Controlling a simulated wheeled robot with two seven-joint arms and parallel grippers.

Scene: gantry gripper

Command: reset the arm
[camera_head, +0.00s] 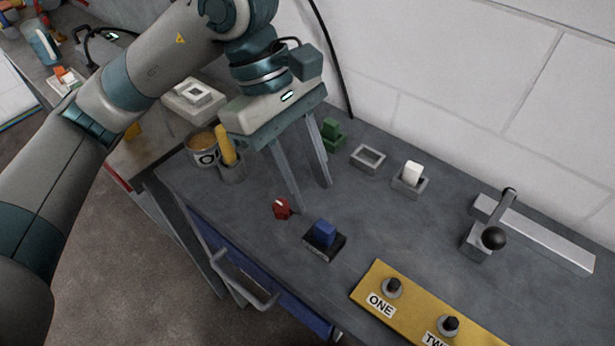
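My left arm comes in from the left and reaches over the grey workbench (375,225). My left gripper (312,198) points down above the bench, with its two long fingers spread well apart and nothing between them. A blue block (325,233) sits in a dark square holder (322,250) nearer the front edge. A green block (331,132) stands behind the gripper. My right gripper is out of view.
An empty grey square frame (368,158) and a white block (412,173) in a holder are behind. A lever with a black knob (493,238) stands right. A yellow panel (375,290) with knobs is in front. Cups (203,150) stand left. A drawer handle (245,285) juts out below.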

